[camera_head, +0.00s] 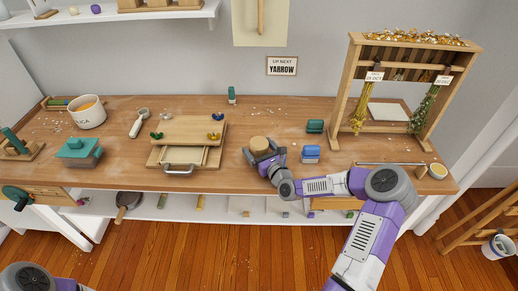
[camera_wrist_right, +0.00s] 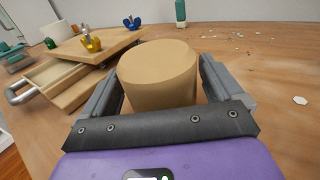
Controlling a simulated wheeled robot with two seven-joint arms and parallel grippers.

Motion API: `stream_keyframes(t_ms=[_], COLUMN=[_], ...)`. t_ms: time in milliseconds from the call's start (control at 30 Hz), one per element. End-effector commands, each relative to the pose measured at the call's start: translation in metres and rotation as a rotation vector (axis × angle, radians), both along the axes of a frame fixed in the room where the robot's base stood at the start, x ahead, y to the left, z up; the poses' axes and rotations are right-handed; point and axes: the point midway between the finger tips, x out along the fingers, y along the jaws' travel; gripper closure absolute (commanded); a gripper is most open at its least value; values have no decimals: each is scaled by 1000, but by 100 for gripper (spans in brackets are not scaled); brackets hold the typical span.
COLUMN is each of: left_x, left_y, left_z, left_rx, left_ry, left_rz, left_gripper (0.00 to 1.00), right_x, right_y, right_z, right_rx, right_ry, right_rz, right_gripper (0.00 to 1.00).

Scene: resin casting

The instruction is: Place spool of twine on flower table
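The spool of twine looks like a tan upright cylinder (camera_head: 259,146) on the wooden table (camera_head: 240,112), right of the wooden press in the head view. In the right wrist view the spool (camera_wrist_right: 158,75) fills the space between the grey fingers. My right gripper (camera_head: 262,157) is low at the table with a finger on each side of it. Any gap at the fingers is very small, so I cannot tell if they grip it. The spool's underside is hidden. My left gripper is out of view; only part of my left arm shows at bottom left.
A wooden press (camera_head: 200,130) with wing nuts stands left of the spool. A drying rack (camera_head: 350,95) with hanging flowers stands further right. The table behind the spool is mostly clear.

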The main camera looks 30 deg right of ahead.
Motion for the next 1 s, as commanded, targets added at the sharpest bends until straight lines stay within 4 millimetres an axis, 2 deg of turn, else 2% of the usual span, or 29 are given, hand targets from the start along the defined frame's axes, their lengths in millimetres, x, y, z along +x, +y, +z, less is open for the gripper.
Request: stream_keyframes(t_ms=[367, 467, 800, 1000], left_x=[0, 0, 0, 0], left_y=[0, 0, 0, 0], left_z=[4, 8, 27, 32], left_rx=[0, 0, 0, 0], left_ry=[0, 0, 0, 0], left_rz=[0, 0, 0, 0], left_gripper=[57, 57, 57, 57], right_x=[-2, -17, -90, -114], right_y=[0, -1, -1, -1], right_z=[5, 5, 5, 4], right_rx=[-1, -1, 1, 0], right_ry=[1, 3, 3, 1], right_rz=[0, -2, -3, -2], right_gripper=[0, 0, 0, 0])
